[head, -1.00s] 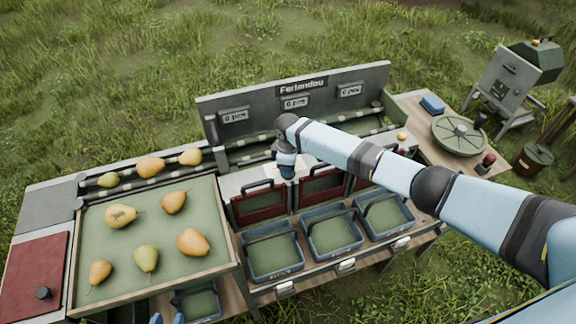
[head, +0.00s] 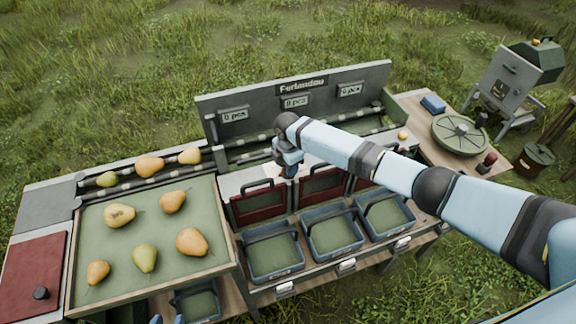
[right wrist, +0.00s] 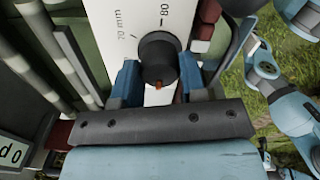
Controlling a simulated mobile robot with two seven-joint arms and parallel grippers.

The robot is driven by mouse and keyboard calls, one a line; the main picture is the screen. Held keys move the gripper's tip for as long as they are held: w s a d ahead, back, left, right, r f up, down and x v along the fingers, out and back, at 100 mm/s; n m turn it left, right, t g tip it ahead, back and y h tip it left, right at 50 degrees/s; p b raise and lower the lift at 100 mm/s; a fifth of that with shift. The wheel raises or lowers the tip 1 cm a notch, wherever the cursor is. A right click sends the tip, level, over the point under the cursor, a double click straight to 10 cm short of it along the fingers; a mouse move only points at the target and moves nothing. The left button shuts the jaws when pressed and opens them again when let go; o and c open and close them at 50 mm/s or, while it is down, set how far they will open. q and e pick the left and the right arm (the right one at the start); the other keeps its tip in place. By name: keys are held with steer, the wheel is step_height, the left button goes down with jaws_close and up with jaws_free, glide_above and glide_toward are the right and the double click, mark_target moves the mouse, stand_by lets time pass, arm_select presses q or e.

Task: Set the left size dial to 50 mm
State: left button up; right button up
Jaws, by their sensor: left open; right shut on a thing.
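The left size dial is a dark round knob (right wrist: 158,55) on a white plate (right wrist: 118,20) in the right wrist view. The plate reads "20 mm" on one side and "80" on the other. A small orange-red mark shows at the knob's edge, on the side towards my gripper's palm. My right gripper (right wrist: 160,82) has its blue fingers on both sides of the knob, shut on it. In the head view my right gripper (head: 288,172) is over the left end of the white panel and hides the dial.
A tray (head: 72,225) of pears stands left. Red flaps (head: 258,205) and blue crates (head: 275,277) line the front. The display board (head: 260,97) rises behind my right gripper. A side table (head: 410,105) with a green round plate (head: 460,134) is at the right.

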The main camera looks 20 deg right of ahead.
stand_by(0.6)
steer(key=o, duration=0.9)
steer(key=shift+o, duration=0.2)
step_height(320, 180, up, 14)
steer(key=b, duration=0.2)
steer(key=shift+f, duration=0.1)
